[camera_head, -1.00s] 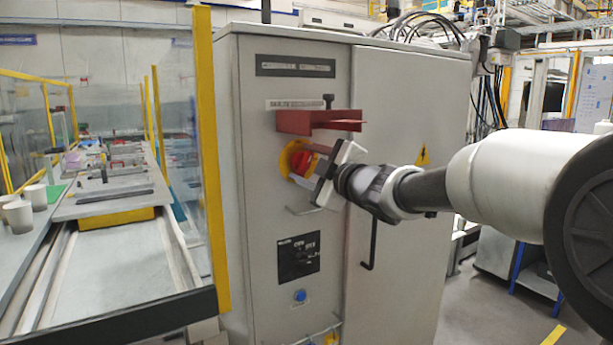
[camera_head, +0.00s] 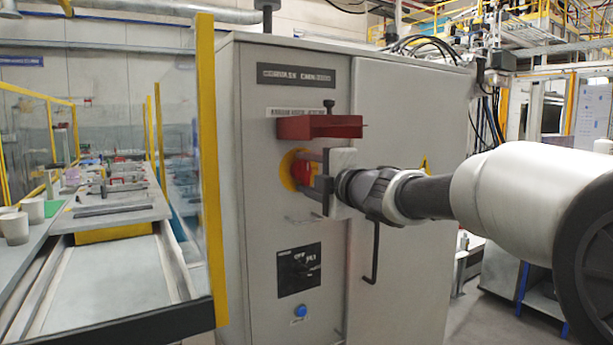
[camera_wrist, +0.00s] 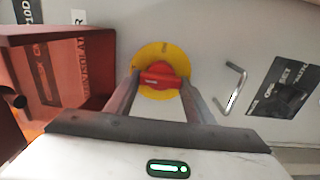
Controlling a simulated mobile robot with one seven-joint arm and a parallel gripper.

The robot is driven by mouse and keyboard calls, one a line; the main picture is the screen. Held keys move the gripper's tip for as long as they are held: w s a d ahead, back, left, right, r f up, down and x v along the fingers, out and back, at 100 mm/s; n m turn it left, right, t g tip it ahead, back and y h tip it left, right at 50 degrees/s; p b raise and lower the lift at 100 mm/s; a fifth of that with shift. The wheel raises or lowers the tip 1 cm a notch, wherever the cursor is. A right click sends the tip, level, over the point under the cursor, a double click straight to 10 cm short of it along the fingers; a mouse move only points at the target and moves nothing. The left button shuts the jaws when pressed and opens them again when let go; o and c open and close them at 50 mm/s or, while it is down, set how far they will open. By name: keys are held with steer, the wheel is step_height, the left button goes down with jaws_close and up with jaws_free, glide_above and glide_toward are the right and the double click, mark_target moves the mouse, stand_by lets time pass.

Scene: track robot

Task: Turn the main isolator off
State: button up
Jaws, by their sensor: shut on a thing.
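The main isolator is a red rotary knob (camera_head: 301,172) on a round yellow plate (camera_head: 287,168), on the front of a grey cabinet (camera_head: 262,215). My gripper (camera_head: 312,172) reaches it from the right, with its fingers one above the other and shut on the knob. In the wrist view the knob (camera_wrist: 160,78) lies between the two fingers (camera_wrist: 160,88), its bar roughly crosswise from finger to finger. The yellow plate (camera_wrist: 152,57) shows behind it. The fingers partly hide the knob in the head view; its marked position is not readable.
A red hood (camera_head: 320,127) juts out just above the knob, beside my gripper in the wrist view (camera_wrist: 65,70). A thin handle (camera_wrist: 234,87) and a black label plate (camera_head: 298,269) are below. A long door handle (camera_head: 374,252) hangs under my wrist. A yellow-framed clear guard (camera_head: 207,150) stands left.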

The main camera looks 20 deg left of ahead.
steer(key=o, duration=0.7)
steer(key=shift+p+v, duration=0.65)
steer(key=shift+v, duration=8.1)
